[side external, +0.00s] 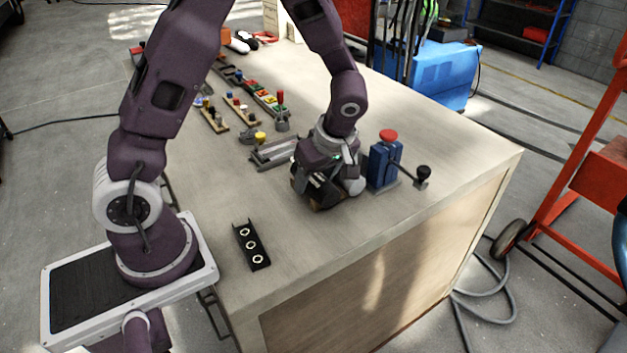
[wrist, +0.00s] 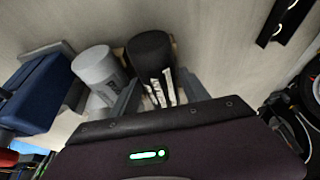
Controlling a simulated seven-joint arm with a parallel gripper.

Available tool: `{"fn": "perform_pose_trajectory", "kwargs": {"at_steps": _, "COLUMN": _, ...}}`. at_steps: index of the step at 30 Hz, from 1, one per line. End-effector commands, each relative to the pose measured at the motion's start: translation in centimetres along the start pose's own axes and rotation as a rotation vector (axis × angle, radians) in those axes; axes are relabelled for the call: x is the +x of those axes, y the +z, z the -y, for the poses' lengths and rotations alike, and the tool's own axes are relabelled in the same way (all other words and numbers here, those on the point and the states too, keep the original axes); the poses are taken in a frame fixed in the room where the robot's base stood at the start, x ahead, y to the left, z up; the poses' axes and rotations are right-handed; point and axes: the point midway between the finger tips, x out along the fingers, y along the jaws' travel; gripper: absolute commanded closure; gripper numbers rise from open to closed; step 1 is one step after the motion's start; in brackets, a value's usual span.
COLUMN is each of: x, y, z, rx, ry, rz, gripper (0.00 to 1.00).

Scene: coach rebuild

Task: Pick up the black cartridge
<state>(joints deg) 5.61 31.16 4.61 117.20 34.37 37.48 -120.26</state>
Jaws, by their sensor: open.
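The black cartridge (wrist: 150,52) is a dark cylinder with white markings on its lower side, standing in the wrist view beside a grey cartridge (wrist: 95,66). My gripper (wrist: 158,98) is open, with one finger on each side of the black cartridge. I cannot tell whether either finger touches it. In the side view my gripper (side external: 325,188) is low over the bench, and it hides most of the black cartridge. The grey cartridge shows there at the gripper's right (side external: 354,187). A wooden holder under the cartridges is mostly hidden.
A blue block with a red knob (side external: 383,165) and a lever stands close right of my gripper. A grey slotted fixture (side external: 273,152) is close behind left. A black holder with pale rings (side external: 252,246) lies at the front left. The bench's front right is clear.

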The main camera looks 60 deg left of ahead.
Motion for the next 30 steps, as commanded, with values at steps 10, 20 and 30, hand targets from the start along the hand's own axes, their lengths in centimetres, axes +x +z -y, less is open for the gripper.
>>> {"fn": "perform_pose_trajectory", "kwargs": {"at_steps": 10, "x": -0.1, "y": 0.0, "z": 0.0, "rx": 0.0, "ry": 0.0, "rz": 0.0, "gripper": 0.99}}
{"fn": "perform_pose_trajectory", "kwargs": {"at_steps": 20, "x": -0.8, "y": -0.4, "z": -0.1, "rx": -0.002, "ry": 0.002, "rz": -0.002, "gripper": 1.0}}
{"fn": "perform_pose_trajectory", "kwargs": {"at_steps": 30, "x": -8.2, "y": -3.4, "z": -0.1, "rx": -0.002, "ry": 0.004, "rz": 0.0, "gripper": 1.0}}
